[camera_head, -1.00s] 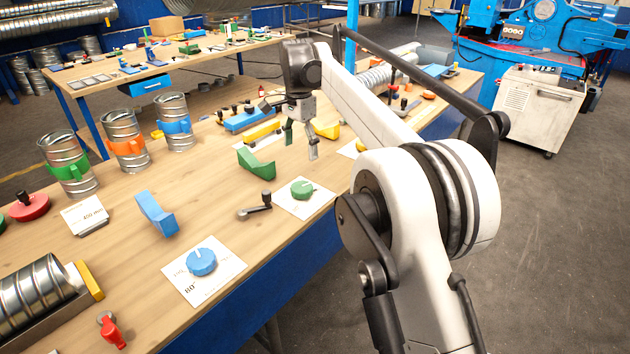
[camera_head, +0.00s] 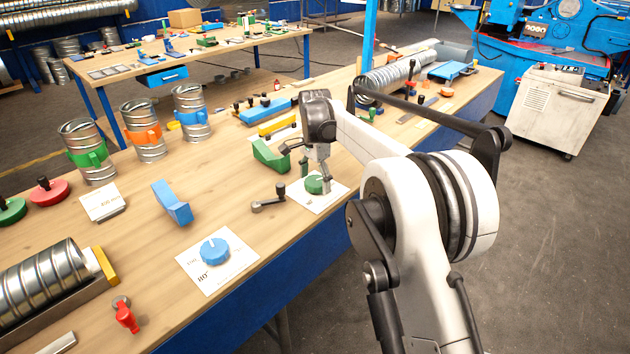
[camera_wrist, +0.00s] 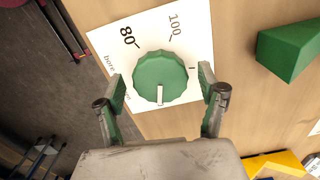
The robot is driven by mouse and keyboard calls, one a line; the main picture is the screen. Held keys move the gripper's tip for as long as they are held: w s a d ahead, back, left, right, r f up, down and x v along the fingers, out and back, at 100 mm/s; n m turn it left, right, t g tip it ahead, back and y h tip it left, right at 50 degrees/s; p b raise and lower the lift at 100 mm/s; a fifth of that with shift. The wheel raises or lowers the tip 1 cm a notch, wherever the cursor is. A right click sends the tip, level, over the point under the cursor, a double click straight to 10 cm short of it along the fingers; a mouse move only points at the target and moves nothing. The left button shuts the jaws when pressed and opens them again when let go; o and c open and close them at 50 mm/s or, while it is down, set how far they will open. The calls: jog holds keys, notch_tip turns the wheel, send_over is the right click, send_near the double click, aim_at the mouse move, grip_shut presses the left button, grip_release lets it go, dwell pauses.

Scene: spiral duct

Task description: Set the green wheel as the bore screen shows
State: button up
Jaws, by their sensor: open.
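The green wheel (camera_head: 313,185) lies on a white card (camera_head: 327,200) on the workbench. In the wrist view the wheel (camera_wrist: 160,72) has a white pointer mark at its lower edge, towards my palm. The card (camera_wrist: 104,42) reads "80" at upper left and "100" at upper right, with partly hidden text at left. My gripper (camera_wrist: 161,88) is open, one finger on each side of the wheel; touching cannot be told. In the head view my gripper (camera_head: 309,168) is at the wheel and partly covers it. No bore screen can be made out for certain.
A black-handled crank (camera_head: 268,203) lies just left of the card. A green block (camera_head: 270,157) stands behind it. A blue wheel (camera_head: 214,251) on its own card, a blue bracket (camera_head: 172,203) and a small sign (camera_head: 103,202), its text hard to read, are further left.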

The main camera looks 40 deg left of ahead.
jog(key=shift+f, duration=0.15)
jog(key=c, duration=1.2)
jog(key=shift+o, duration=0.2)
jog(key=shift+n, duration=0.3)
